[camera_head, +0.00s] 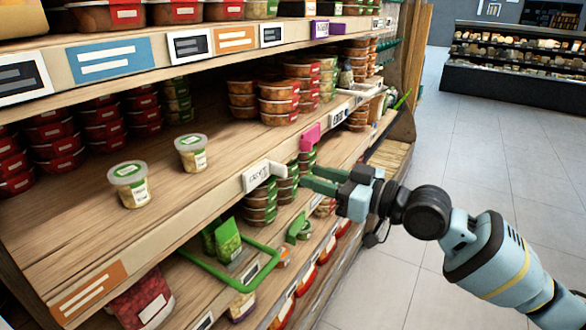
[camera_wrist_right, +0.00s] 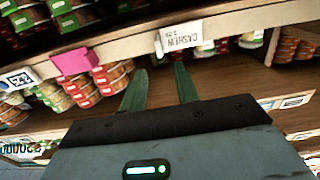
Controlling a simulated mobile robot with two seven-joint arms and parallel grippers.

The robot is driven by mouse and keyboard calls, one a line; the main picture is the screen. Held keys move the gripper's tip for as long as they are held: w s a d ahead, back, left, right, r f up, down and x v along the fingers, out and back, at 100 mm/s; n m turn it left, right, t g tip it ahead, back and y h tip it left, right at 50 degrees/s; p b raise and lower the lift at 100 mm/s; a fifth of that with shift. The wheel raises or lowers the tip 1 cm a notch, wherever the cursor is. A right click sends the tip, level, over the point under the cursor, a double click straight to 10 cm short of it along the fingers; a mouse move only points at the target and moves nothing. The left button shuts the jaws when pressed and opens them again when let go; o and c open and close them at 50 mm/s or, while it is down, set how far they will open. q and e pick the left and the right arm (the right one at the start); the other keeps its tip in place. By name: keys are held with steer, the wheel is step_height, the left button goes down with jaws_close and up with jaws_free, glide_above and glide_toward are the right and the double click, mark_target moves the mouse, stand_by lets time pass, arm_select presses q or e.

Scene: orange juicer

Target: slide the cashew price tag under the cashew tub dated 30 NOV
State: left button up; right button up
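Two light tubs with green-and-white lids stand upright on that shelf, one nearer (camera_head: 128,186) and one farther back (camera_head: 191,154). I cannot read dates on them. My right gripper (camera_head: 317,181) is in front of the shelf, right of the tag. In the right wrist view its two green fingers (camera_wrist_right: 160,90) are apart with nothing between them, and the tag lies beyond their tips. My left gripper is not in view.
A pink tag (camera_head: 311,136) sticks out from the shelf edge beyond the cashew tag. Stacked brown tubs (camera_head: 279,103) fill the shelf farther along. Bare wood surrounds the two light tubs. A green frame (camera_head: 232,287) is on the lower level. Open floor (camera_head: 480,150) lies right.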

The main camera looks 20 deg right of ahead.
mark_target(266, 177)
steer(key=x, duration=0.6)
steer(key=shift+p, duration=0.4)
jaws_close()
